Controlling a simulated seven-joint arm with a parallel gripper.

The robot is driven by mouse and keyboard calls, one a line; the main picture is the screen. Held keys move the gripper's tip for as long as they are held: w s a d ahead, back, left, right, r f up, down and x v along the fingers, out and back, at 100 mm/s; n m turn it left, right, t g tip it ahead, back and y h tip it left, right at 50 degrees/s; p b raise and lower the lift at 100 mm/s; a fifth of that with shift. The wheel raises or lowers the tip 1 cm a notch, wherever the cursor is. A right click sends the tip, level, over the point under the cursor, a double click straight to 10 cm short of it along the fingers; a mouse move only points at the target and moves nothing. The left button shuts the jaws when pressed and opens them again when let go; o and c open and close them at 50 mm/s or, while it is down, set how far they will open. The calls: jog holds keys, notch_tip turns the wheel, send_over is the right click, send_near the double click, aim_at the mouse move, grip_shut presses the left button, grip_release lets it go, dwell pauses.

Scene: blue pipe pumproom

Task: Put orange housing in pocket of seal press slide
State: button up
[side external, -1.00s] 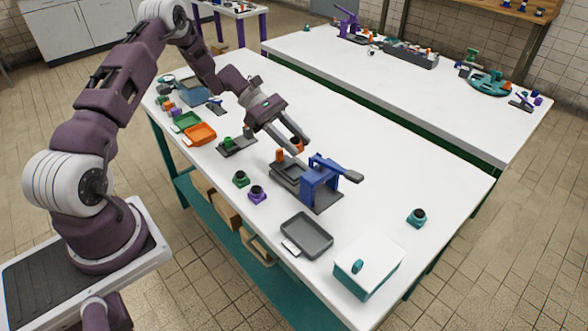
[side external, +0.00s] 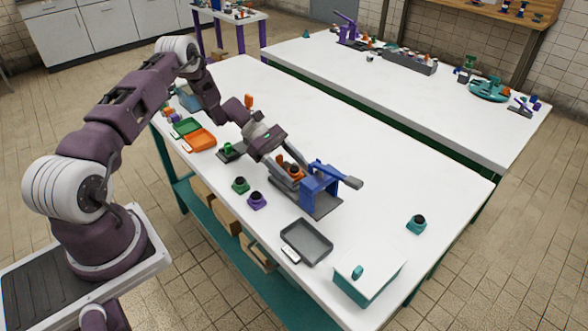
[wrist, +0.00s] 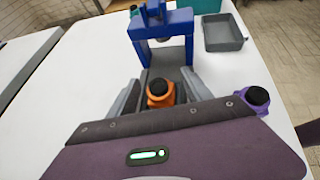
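The orange housing (side external: 295,171), with a black round top, sits low at the slide of the blue seal press. In the wrist view the housing (wrist: 160,95) is upright between my two grey fingers, in front of the blue press frame (wrist: 160,40). I cannot tell whether the housing is fully seated in the pocket. An orange part also shows beside my fingers.
A green housing (side external: 240,185) and a purple housing (side external: 257,200) stand left of the press. A grey tray (side external: 306,242) and a white-lidded teal box (side external: 368,275) lie nearer the front. A teal housing (side external: 416,224) stands right. The table behind the press is clear.

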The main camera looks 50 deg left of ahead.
jog(key=shift+r, duration=0.1)
jog(key=v, duration=0.7)
jog(key=shift+a+r, duration=0.1)
jog(key=shift+a, duration=0.15)
jog(key=shift+r, duration=0.15)
jog(key=s+d+r+m+g+y, duration=0.1)
jog(key=s+d+r+m+y, duration=0.2)
jog(key=d+r+m, duration=0.5)
jog(key=s+d+r+m+g+y, duration=0.1)
jog(key=s+d+r+g+y, duration=0.2)
jog(key=r, duration=0.9)
jog(key=s+d+r+m+t+y, duration=0.1)
jog(key=s+r+m+t+y, duration=0.1)
jog(key=s, duration=0.5)
jog(key=s+d+r+m+t+y, duration=0.2)
jog(key=s+m, duration=0.3)
jog(key=s, duration=0.3)
jog(key=s+d+r+m+t+y, duration=0.2)
jog(key=s+m+t, duration=0.1)
jog(key=s, duration=0.5)
jog(key=shift+r+m, duration=0.25)
jog(key=shift+m, duration=0.45)
